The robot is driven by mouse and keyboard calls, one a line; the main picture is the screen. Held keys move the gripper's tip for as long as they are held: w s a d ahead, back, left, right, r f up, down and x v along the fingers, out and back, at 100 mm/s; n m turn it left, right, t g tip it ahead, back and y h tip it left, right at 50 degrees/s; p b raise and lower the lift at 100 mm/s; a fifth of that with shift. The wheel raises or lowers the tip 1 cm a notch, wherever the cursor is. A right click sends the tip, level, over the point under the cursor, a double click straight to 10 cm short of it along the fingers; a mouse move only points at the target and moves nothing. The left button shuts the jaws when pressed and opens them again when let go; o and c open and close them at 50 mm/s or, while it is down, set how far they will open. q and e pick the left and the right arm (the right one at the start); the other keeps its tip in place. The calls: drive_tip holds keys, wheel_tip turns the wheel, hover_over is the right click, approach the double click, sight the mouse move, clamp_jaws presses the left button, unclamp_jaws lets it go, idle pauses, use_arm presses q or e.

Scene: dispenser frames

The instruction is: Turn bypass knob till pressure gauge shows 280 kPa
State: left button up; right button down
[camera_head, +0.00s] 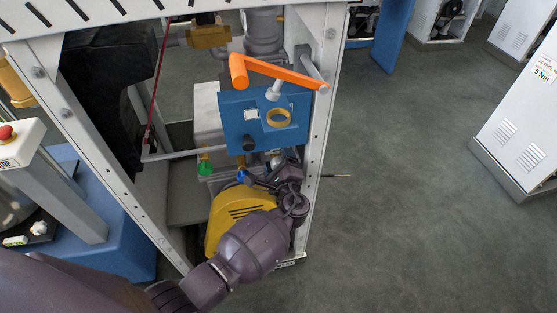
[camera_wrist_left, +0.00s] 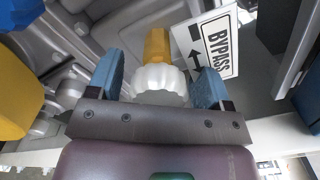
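The bypass knob (camera_wrist_left: 160,84) is white and ribbed, on a yellow brass-coloured fitting (camera_wrist_left: 157,45), beside a white "BYPASS" label (camera_wrist_left: 217,45) in the left wrist view. My left gripper (camera_wrist_left: 157,78) is open, with one blue finger on each side of the knob and a visible gap at both sides. In the head view my left gripper (camera_head: 260,175) is low in the frame, below a blue panel; it and my wrist hide the knob there. A brass ring (camera_head: 278,117) on the panel may be the pressure gauge; no reading is legible. My right gripper is not in view.
The blue panel (camera_head: 240,107) carries a black knob (camera_head: 248,144). An orange lever (camera_head: 285,72) spans above it. A grey frame post (camera_head: 318,120) stands close right of my gripper, and a yellow cover (camera_head: 226,216) lies just left. Open floor extends to the right.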

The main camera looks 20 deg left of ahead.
use_arm(q)
drive_tip(key=shift+s+d, duration=0.3)
drive_tip(key=shift+s, duration=0.25)
drive_tip(key=p+v, duration=0.1)
drive_tip(key=v, duration=0.8)
drive_tip(key=shift+s+d, duration=0.2)
